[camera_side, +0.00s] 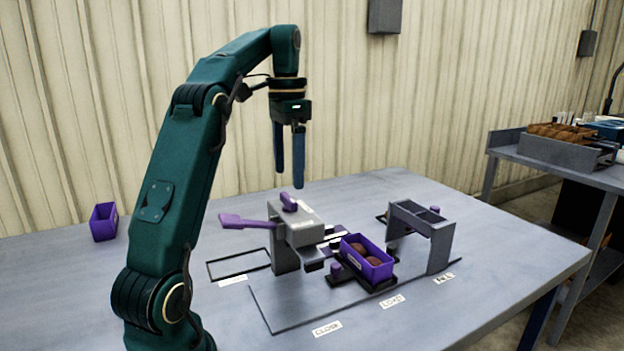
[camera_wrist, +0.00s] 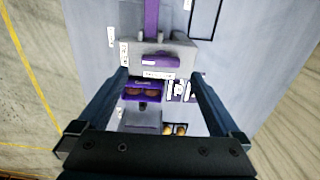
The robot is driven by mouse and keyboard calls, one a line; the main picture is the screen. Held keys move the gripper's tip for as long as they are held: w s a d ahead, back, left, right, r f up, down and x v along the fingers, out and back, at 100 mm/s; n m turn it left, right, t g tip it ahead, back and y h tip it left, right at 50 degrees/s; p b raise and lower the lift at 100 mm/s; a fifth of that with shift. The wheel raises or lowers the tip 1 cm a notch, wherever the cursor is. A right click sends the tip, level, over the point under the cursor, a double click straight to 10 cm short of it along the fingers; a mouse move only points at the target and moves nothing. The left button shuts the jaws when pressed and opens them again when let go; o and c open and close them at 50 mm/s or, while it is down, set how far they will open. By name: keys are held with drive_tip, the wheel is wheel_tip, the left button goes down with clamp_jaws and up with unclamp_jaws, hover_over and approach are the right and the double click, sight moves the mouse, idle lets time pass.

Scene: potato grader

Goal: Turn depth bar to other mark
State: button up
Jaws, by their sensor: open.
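A grey machine head (camera_side: 297,222) stands on the table and also shows in the wrist view (camera_wrist: 180,50). A short purple bar (camera_side: 289,202) sits on its top; in the wrist view this bar (camera_wrist: 154,59) lies crosswise. A longer purple lever (camera_side: 247,221) sticks out to the left of the head. I cannot tell for sure which is the depth bar; its marks are too small to read. My gripper (camera_side: 289,178) points down, open and empty, just above the short bar. In the wrist view its fingers (camera_wrist: 160,75) stand apart on either side of the head.
A purple bin (camera_side: 367,262) with potatoes stands on a dark carriage in front of the head. A grey arch (camera_side: 422,234) stands to its right. Another purple bin (camera_side: 104,222) is at the far left. The table (camera_side: 400,330) is clear at the front.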

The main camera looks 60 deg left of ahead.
sight(288, 197)
drive_tip(key=shift+f, duration=2.5)
drive_tip(key=c, duration=1.2)
drive_tip(key=shift+c, duration=0.2)
